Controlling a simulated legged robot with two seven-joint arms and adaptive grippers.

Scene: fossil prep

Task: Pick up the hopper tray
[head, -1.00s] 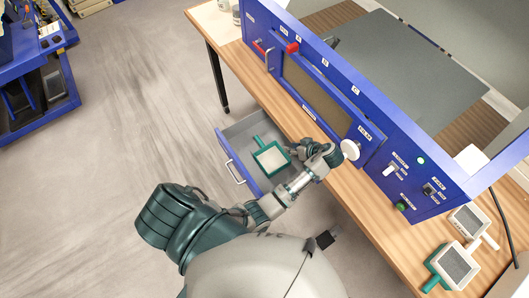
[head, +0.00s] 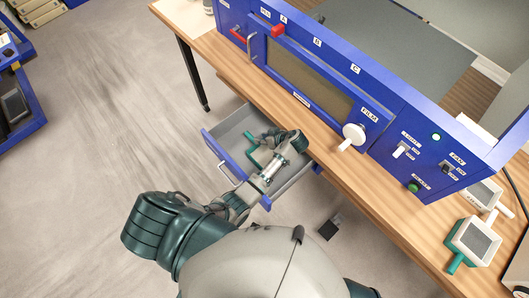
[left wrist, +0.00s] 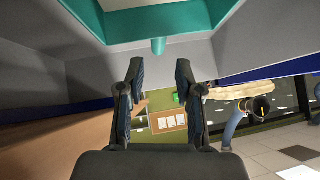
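The green-rimmed tray, which I take as the hopper tray (head: 252,158), sits in the pulled-out drawer (head: 231,129). My left forearm hides much of it in the head view. In the left wrist view the tray's teal rim (left wrist: 158,18) fills the top, with a short teal peg (left wrist: 158,46) pointing down from it. My left gripper (left wrist: 158,68) is open, its two fingers apart and empty, just below that peg. In the head view the fingertips are hidden behind my own arm. My right gripper does not show clearly in either view.
The drawer's blue front (head: 229,163) with its grey handle stands out from the wooden bench (head: 330,150). A blue cabinet (head: 330,70) with a white knob (head: 354,134) rises above.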

